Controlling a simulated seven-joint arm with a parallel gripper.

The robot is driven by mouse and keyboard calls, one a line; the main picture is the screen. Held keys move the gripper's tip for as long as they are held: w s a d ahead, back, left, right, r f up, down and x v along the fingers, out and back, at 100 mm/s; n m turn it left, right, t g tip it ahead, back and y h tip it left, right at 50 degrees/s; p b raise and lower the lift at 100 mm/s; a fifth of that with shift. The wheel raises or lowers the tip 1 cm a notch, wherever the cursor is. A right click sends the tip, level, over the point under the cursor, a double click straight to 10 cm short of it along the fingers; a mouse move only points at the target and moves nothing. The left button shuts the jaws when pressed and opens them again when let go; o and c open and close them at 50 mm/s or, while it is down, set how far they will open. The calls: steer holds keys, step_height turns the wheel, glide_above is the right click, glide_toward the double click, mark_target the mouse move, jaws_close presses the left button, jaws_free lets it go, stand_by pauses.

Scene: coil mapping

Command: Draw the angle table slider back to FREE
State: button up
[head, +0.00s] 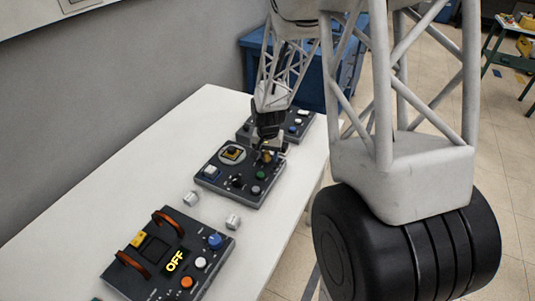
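The dark middle control box (240,190) lies on the white table. It carries a pale round plate (231,155) with a yellow and black piece on it, which may be the angle table. My gripper (270,148) points down at the box's far right part, by a small brass-coloured part (266,157). I cannot tell whether it touches that part, or whether its fingers are open. I cannot make out the slider or a FREE mark; the gripper hides part of that area.
A nearer box (205,248) has two orange handles, coloured buttons and a lit OFF display (175,261). Two small pale cubes (233,221) lie between the boxes. Another box (299,124) stands behind my gripper. The white table (130,155) is clear at left.

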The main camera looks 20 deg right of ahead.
mark_target(268, 153)
steer(key=shift+r, duration=0.1)
steer(key=shift+r, duration=3.8)
steer(key=shift+r, duration=0.1)
steer(key=shift+s+r, duration=0.15)
steer(key=shift+s, duration=0.05)
steer(key=s+a+r+n+t, duration=0.1)
steer(key=s+a+r+n, duration=0.2)
steer(key=s+r, duration=1.05)
steer(key=s+a+r+n, duration=0.1)
steer(key=s+r, duration=0.1)
steer(key=s, duration=0.7)
steer(key=s+r+n+t, duration=0.1)
steer(key=s+r, duration=0.2)
steer(key=s, duration=0.7)
steer(key=shift+a+r+n+t, duration=0.2)
steer(key=shift+a+n+t, duration=0.1)
steer(key=shift+a+n, duration=0.1)
